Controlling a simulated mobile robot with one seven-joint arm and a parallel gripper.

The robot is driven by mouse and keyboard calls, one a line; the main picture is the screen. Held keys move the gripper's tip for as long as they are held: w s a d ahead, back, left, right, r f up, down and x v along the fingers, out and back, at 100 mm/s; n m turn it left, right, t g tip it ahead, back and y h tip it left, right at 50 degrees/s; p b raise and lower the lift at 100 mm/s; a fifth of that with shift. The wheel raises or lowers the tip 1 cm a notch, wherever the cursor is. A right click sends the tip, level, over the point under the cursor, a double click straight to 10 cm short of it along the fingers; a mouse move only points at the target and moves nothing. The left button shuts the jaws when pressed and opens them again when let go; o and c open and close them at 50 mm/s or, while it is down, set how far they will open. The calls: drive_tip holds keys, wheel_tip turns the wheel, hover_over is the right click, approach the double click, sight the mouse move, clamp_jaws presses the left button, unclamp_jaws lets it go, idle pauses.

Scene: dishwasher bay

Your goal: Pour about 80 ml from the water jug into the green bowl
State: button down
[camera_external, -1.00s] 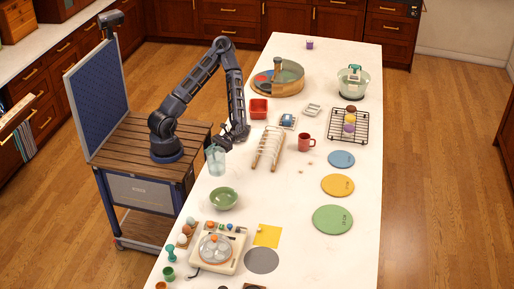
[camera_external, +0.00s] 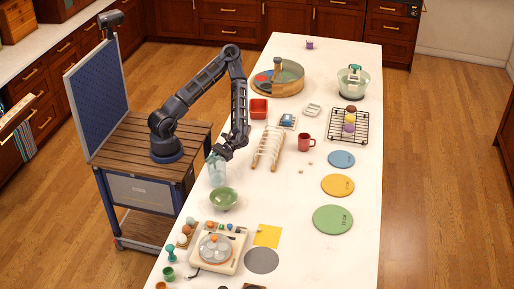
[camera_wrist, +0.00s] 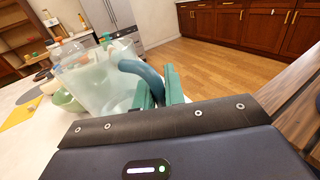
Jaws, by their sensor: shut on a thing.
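The clear water jug (camera_external: 216,171) is near the table's left edge, close behind the green bowl (camera_external: 223,198). My gripper (camera_external: 221,153) is at the jug's upper right side. In the wrist view the gripper's green fingers (camera_wrist: 159,90) are shut on the jug's blue curved handle (camera_wrist: 139,70). The jug (camera_wrist: 92,82) fills the left of that view and looks roughly upright against the room. I cannot tell its water level, or whether its base touches the table. The green bowl (camera_wrist: 67,101) shows partly behind the jug; no stream into it is visible.
A wooden rack (camera_external: 269,147) stands right of my gripper, with a red mug (camera_external: 306,142) beyond it.

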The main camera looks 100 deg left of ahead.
sight(213, 160)
drive_tip(key=shift+w+d+r+n+y, duration=0.15)
drive_tip(key=shift+d+r+n+y, duration=0.1)
drive_tip(key=shift+r+n+y, duration=0.15)
drive_tip(key=shift+w+d+r+n+y, duration=0.1)
drive_tip(key=shift+d+r+n+y, duration=0.15)
drive_tip(key=shift+r, duration=0.2)
drive_tip(key=d+r+n+y, duration=0.1)
drive_tip(key=w+d+r+n, duration=0.1)
drive_tip(key=d, duration=0.1)
drive_tip(key=w+d+r+n+y, duration=0.1)
drive_tip(key=shift+w+d+n+y, duration=0.2)
drive_tip(key=shift+d+n+y, duration=0.05)
drive_tip(key=shift+n+y, duration=0.1)
drive_tip(key=d+r+n+y, duration=0.1)
drive_tip(key=w+d+r+n+y, duration=0.1)
drive_tip(key=shift+w+d+r, duration=0.2)
drive_tip(key=shift+d+r, duration=0.05)
drive_tip(key=shift+d, duration=0.05)
drive_tip(key=shift+w+d+n+y+p, duration=0.25)
drive_tip(key=shift+d+n+y+p, duration=0.2)
drive_tip(key=shift+n+y, duration=0.2)
drive_tip(key=shift+d+r, duration=0.1)
drive_tip(key=shift+w+d+r+n+y, duration=0.25)
drive_tip(key=shift+d+r+y, duration=0.1)
